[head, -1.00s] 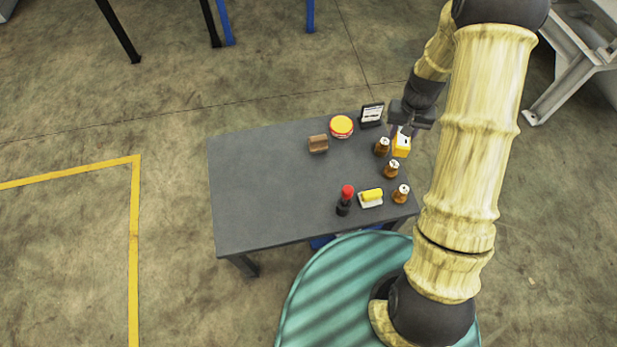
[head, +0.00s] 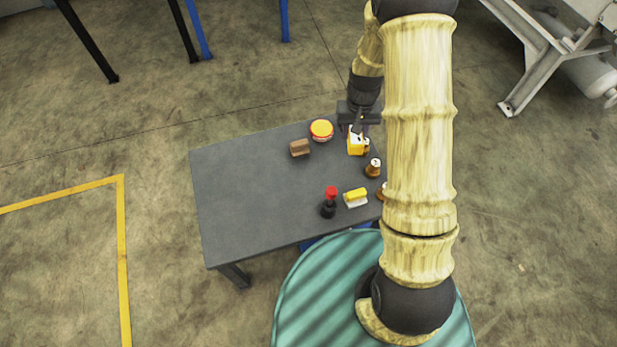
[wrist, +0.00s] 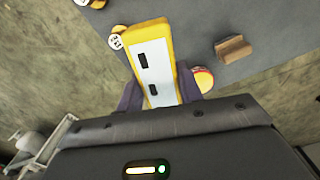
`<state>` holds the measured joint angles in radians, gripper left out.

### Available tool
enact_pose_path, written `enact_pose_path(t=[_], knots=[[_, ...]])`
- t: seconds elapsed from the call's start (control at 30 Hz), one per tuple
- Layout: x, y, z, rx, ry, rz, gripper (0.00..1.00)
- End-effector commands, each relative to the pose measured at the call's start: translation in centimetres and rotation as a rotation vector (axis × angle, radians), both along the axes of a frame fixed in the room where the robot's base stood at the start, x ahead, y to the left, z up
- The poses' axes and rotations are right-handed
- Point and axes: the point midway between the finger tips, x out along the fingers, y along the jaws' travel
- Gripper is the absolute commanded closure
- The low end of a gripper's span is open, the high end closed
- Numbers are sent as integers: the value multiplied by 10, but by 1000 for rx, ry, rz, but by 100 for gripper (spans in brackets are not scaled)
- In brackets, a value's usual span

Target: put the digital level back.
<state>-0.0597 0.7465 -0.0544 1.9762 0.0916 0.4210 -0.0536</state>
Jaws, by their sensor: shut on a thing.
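The digital level (wrist: 152,62) is a yellow box-shaped body with a pale face and two dark windows. My gripper (wrist: 160,93) is shut on it, with one dark finger on each side of its near end in the wrist view. In the head view the level (head: 355,145) shows under my gripper (head: 357,127), over the back right part of the dark grey table (head: 255,190). It looks held above the tabletop, but the exact gap cannot be told.
A red-yellow round tin (head: 321,130) and a brown block (head: 299,148) stand left of the level. Brown jars (head: 373,168) line the right edge, one partly behind the level. A red-capped bottle (head: 329,203) and a yellow-white item (head: 355,198) stand in front. The table's left half is clear.

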Motion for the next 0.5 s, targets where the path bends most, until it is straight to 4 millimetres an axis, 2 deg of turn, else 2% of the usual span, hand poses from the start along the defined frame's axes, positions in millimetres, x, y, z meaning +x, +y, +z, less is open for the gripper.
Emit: enact_pose_path(t=[0.3,0.4,0.5], knots=[[-24,91,-37,2,3,-57,97],[-34,114,-46,0,2,-82,97],[-39,125,-50,-1,1,-96,97]])
